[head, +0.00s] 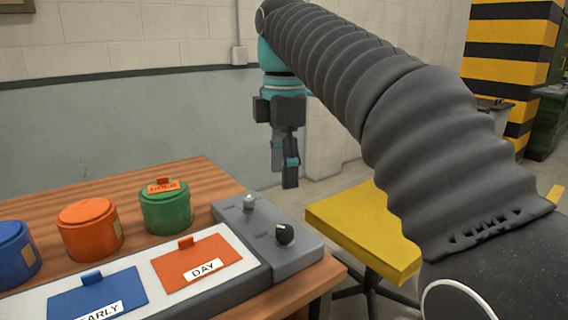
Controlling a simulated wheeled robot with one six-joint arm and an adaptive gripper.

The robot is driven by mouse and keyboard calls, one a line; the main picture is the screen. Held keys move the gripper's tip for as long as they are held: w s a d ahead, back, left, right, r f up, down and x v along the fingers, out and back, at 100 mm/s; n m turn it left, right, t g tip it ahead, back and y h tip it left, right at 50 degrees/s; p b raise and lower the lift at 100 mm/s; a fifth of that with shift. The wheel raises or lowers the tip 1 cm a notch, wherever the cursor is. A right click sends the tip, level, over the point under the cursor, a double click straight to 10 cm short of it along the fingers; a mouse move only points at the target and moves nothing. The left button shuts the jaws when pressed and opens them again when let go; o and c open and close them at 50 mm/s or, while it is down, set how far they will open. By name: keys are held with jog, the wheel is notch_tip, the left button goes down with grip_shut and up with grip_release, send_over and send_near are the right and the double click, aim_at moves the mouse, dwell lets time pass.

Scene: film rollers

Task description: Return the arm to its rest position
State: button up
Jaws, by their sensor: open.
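My arm (400,100), in a dark ribbed sleeve, rises from the lower right of the head view and reaches over to the upper middle. My gripper (284,180) hangs down from its teal and black wrist. It points at the floor, open and with nothing visible between its fingers. It hangs in the air beyond the wooden table (200,172) and the grey control box, apart from both as far as I can tell.
On the table stand a blue canister (15,258), an orange canister (88,232) and a green canister (166,210). A panel with a blue EARLY plate (95,297) and an orange DAY plate (197,258) adjoins a grey box (285,262) with knobs. A yellow surface (360,228) lies right. A striped pillar (512,50) stands behind.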

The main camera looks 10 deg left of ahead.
jog(key=shift+r, duration=0.25)
jog(key=s+d+f+m+t, duration=0.1)
jog(key=s+d+f+m, duration=0.15)
jog(key=d+m, duration=0.45)
jog(key=s+d+f+m+t, duration=0.2)
jog(key=d+f+m, duration=0.2)
jog(key=d, duration=0.6)
jog(key=s+d+f+m+t, duration=0.1)
jog(key=s+d+f+m, duration=0.4)
jog(key=f, duration=0.3)
jog(key=s+d+f+m+t, duration=0.1)
jog(key=s+d+f+m, duration=0.4)
jog(key=f, duration=0.4)
jog(key=d+m, duration=0.1)
jog(key=m, duration=0.1)
jog(key=shift+s+m+t, duration=0.3)
jog(key=shift+s+m, duration=0.1)
